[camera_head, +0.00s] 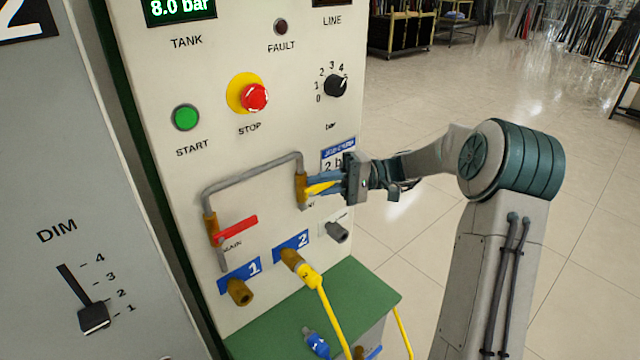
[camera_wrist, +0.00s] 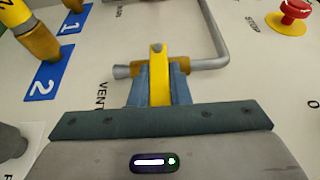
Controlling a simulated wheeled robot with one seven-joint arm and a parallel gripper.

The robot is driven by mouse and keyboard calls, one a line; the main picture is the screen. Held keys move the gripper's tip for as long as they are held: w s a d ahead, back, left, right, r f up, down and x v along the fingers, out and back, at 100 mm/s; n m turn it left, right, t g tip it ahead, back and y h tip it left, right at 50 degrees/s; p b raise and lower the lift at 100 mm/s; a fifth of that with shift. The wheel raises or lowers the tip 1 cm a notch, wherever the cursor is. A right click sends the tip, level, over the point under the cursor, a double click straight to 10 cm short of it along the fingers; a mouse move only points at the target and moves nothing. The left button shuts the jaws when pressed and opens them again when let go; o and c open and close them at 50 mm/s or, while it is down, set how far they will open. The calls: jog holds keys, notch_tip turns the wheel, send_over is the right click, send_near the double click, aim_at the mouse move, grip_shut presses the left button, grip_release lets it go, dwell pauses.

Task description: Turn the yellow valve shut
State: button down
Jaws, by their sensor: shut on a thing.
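The yellow valve handle (camera_head: 318,188) sits on a brass valve body (camera_head: 301,188) at the right end of a grey pipe, on the cream panel. In the wrist view the yellow handle (camera_wrist: 158,75) stands between the two blue fingers of my gripper (camera_wrist: 158,88), which is shut on it. In the head view my gripper (camera_head: 326,182) reaches in from the right. The label beside the valve reads VENT in the wrist view.
A red lever (camera_head: 236,230) is on the valve at the pipe's left end. Below are port 1 (camera_head: 240,292) and port 2 with a yellow hose (camera_head: 313,280). A red stop button (camera_head: 255,97), green start button (camera_head: 186,117) and black knob (camera_head: 336,85) are above. Open floor lies right.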

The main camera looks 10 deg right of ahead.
dwell(0.4)
jog(key=c, duration=1.4)
grip_release()
jog(key=shift+o, duration=0.2)
jog(key=shift+d, duration=0.15)
jog(key=w+d+b, duration=0.2)
jog(key=d, duration=1.1)
jog(key=shift+w+d+f, duration=0.15)
jog(key=shift+w+d, duration=0.05)
jog(key=shift+w, duration=0.2)
